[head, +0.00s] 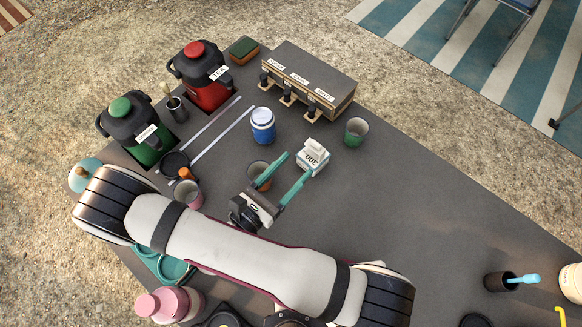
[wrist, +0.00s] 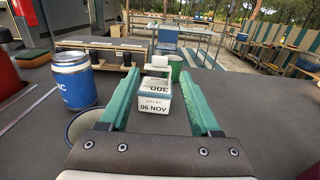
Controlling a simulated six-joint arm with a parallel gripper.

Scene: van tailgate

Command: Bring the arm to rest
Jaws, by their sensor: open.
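My gripper (head: 287,179) is open, with two teal fingers held above the dark tailgate (head: 400,200). Nothing is between the fingers. In the wrist view my gripper (wrist: 165,112) frames a white carton (wrist: 154,98) marked 06 NOV, which stands beyond the fingertips. In the head view the carton (head: 313,157) is just beyond the right finger; I cannot tell whether they touch. An orange-brown cup (head: 257,171) is partly hidden beneath the left finger. My arm crosses the lower part of the head view.
A blue jar (head: 263,125) and a green cup (head: 355,132) stand nearby. A red flask (head: 203,78) and a green flask (head: 138,130) stand at the left. A dispenser box (head: 308,80) is at the back. The tailgate's right middle is clear; a dark holder (head: 499,281) stands farther right.

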